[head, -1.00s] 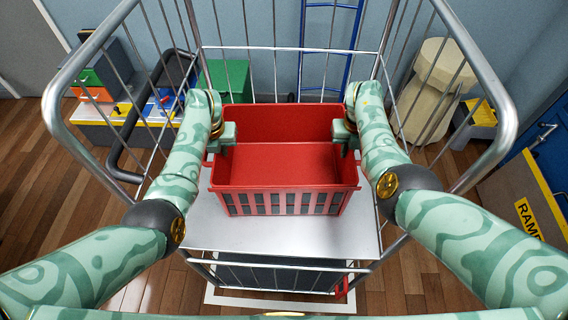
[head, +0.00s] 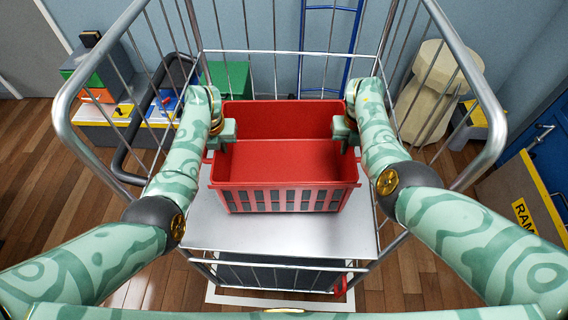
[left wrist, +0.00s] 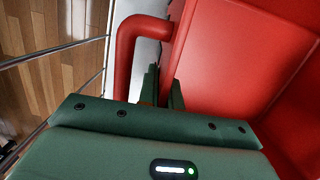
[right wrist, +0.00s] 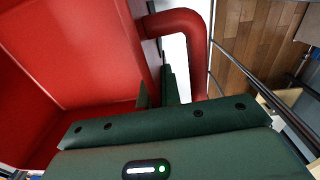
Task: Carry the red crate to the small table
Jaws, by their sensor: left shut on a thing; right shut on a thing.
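The red crate (head: 285,166) is open-topped and looks empty, with a slotted front side. It is level inside a wire-sided trolley (head: 330,239), over its pale shelf; I cannot tell whether it touches the shelf. I cannot identify the small table.
The trolley's metal rails (head: 90,65) rise left, right and behind the crate. Beyond are a bench with coloured boxes (head: 98,95), a green box (head: 226,78), a blue ladder (head: 330,45), a beige bollard-like form (head: 428,92) and a RAMP-marked board (head: 520,195) at right. Wood floor shows around.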

